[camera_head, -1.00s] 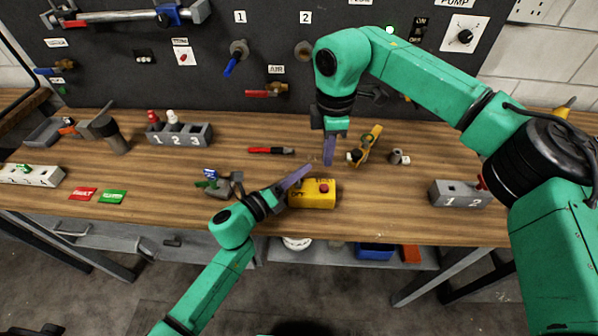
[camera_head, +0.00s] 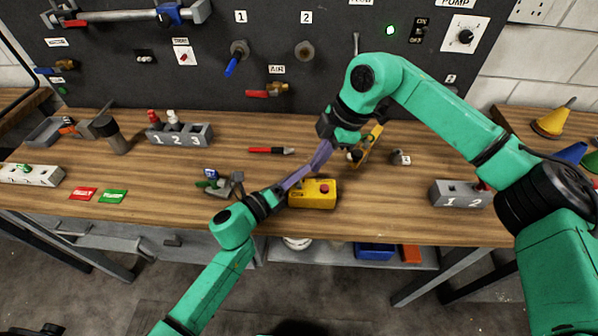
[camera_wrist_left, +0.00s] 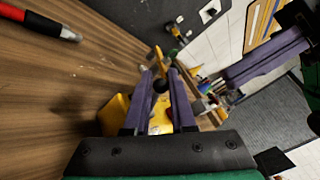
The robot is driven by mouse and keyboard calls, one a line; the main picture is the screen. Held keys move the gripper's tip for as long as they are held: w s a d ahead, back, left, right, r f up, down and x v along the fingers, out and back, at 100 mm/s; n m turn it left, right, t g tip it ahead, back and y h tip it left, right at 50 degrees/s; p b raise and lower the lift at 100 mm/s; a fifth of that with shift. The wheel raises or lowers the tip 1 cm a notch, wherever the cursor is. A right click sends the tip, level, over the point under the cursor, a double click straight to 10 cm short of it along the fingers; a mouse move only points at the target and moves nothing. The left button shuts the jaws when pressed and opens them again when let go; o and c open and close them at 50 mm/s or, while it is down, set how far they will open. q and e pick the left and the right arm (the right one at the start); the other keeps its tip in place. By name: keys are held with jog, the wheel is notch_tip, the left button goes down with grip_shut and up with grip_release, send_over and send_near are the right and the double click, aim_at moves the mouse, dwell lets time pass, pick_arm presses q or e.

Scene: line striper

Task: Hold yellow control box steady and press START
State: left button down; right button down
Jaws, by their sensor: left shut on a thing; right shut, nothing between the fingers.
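The yellow control box (camera_head: 318,201) stands near the front edge of the wooden bench, with a red button (camera_head: 324,189) on top. Its other buttons and lettering are mostly covered or too small to read. My left gripper (camera_head: 289,184) comes in from the left and is shut on the box's left part. In the left wrist view, yellow of the box (camera_wrist_left: 114,112) shows beside the purple fingers. My right gripper (camera_head: 312,169) is shut and empty, angled down toward the box's upper left, close to the left fingers. I cannot tell whether it touches a button.
A yellow tool (camera_head: 371,143) and a small grey cylinder (camera_head: 400,158) lie behind the box. A red pen-like tool (camera_head: 270,150) lies behind left. A grey 1-2 block (camera_head: 459,194) is at right, and a small vise (camera_head: 228,186) is at left.

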pick_arm(q)
jog(key=shift+f, duration=0.1)
pick_arm(e)
jog(key=y, duration=0.2)
pick_arm(q)
jog(key=shift+d, duration=0.1)
pick_arm(e)
jog(key=n+t+y, duration=0.2)
jog(key=t+y, duration=0.1)
send_over(329, 190)
notch_tip(329, 190, down, 6)
jog(key=shift+d+f, duration=0.1)
jog(key=shift+f, duration=0.05)
jog(key=shift+f, duration=0.1)
dwell(1.6)
jog(key=shift+f, duration=0.35)
jog(key=shift+f, duration=0.45)
dwell(0.4)
jog(key=shift+r, duration=0.9)
jog(key=shift+r, duration=0.1)
